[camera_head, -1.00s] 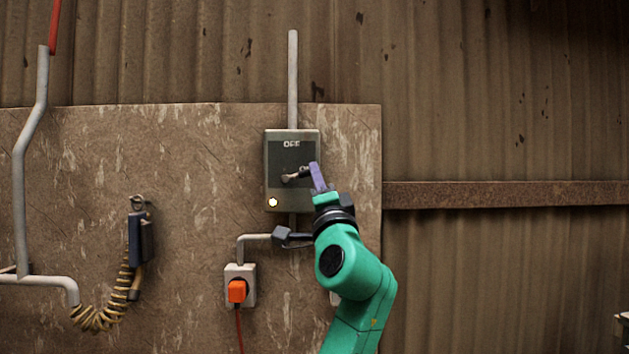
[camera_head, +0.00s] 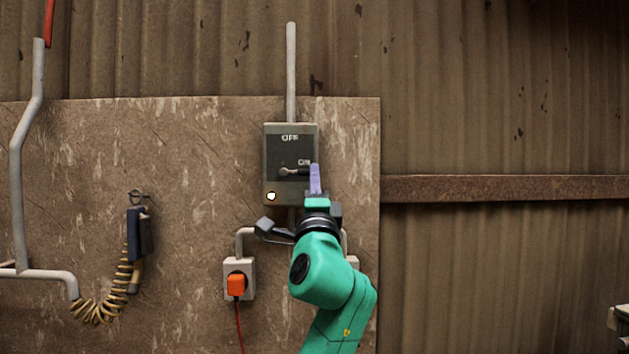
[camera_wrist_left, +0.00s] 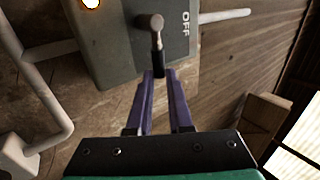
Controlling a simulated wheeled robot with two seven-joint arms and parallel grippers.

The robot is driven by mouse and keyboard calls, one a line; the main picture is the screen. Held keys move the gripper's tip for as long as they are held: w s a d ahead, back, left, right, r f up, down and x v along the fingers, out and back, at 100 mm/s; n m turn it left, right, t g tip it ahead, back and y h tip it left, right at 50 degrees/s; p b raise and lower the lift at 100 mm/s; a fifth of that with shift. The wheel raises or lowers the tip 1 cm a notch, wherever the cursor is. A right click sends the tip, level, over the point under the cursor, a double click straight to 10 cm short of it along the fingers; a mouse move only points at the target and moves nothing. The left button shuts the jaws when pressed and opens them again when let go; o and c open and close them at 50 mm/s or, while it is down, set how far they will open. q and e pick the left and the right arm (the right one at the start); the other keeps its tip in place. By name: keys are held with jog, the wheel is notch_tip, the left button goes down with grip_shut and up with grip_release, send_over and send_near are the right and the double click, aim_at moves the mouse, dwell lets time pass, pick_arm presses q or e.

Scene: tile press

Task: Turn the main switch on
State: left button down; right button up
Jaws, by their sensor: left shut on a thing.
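The main switch is a grey box (camera_head: 269,150) on the wall panel, with OFF at its top and ON at its right. Its lever (camera_head: 290,171) points right, nearly level, toward the ON mark. A small pale light (camera_head: 271,196) glows at the lower left of the box. My left gripper (camera_head: 314,170) reaches up from below, its purple fingers at the lever's right end. In the left wrist view the fingers (camera_wrist_left: 160,76) are shut on the lever's dark grip (camera_wrist_left: 158,63). The fingers hide the lever's end in the head view. My right gripper is out of view.
A socket with an orange plug (camera_head: 236,285) sits below the box, to the left of my arm. A dark handset (camera_head: 138,235) with a coiled cord hangs at the left. A grey pipe (camera_head: 291,70) rises above the box.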

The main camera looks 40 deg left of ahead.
pick_arm(q)
jog(key=c, duration=0.8)
grip_release()
jog(key=shift+c, duration=0.2)
jog(key=b+v, duration=0.5)
jog(key=v, duration=0.9)
jog(key=shift+s+d+f, duration=0.15)
jog(key=shift+s, duration=0.1)
